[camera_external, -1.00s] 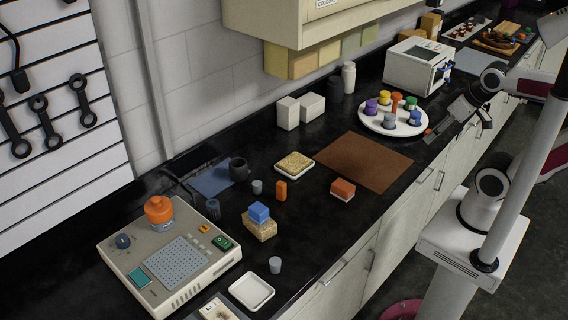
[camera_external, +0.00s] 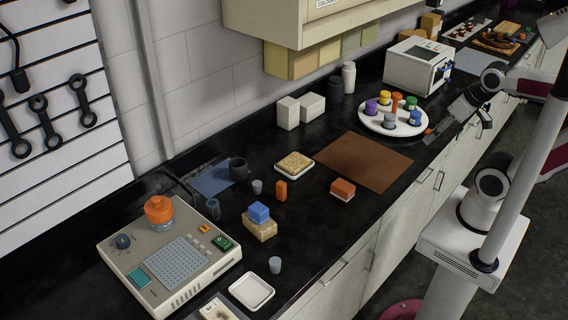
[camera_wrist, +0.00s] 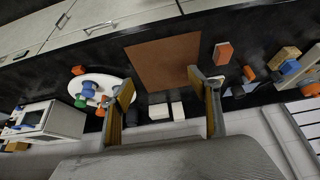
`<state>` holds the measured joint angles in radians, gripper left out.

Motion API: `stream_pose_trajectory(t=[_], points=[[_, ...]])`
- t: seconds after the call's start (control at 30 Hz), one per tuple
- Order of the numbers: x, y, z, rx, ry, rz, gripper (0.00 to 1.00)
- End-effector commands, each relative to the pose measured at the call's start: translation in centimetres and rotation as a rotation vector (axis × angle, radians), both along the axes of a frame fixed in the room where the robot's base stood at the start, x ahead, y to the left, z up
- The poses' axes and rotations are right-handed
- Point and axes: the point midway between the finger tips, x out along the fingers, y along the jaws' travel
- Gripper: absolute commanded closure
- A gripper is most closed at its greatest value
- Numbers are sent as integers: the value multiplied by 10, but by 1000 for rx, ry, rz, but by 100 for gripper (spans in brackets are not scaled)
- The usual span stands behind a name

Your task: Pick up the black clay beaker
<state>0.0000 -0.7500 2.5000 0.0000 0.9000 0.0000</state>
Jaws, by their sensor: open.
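A black beaker-like cup with a handle (camera_external: 239,169) stands upright at the edge of a blue cloth on the dark counter, in the left half of the external view. I cannot tell its clay material from the picture. My gripper (camera_external: 432,134) is over the counter's front right, near the white turntable and far from the black cup. In the wrist view my gripper (camera_wrist: 160,80) shows two separated fingers with nothing between them.
A white turntable (camera_external: 372,122) with colored jars stands beside my gripper. A brown mat (camera_external: 365,163) lies left of it. Small grey cups, an orange block (camera_external: 281,190) and a sponge on a dish (camera_external: 294,162) stand near the black cup. White boxes (camera_external: 289,113) stand behind.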

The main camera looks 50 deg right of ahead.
Motion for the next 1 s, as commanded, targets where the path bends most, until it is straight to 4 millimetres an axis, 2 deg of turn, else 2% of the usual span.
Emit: stream_pose_trajectory(t=[0.3,0.47,0.67,1.0], points=[[1,0,0,0,-1,1,39],[11,2,3,1,-11,9,39],[42,10,9,4,-42,36,39],[120,37,18,16,-128,100,39]])
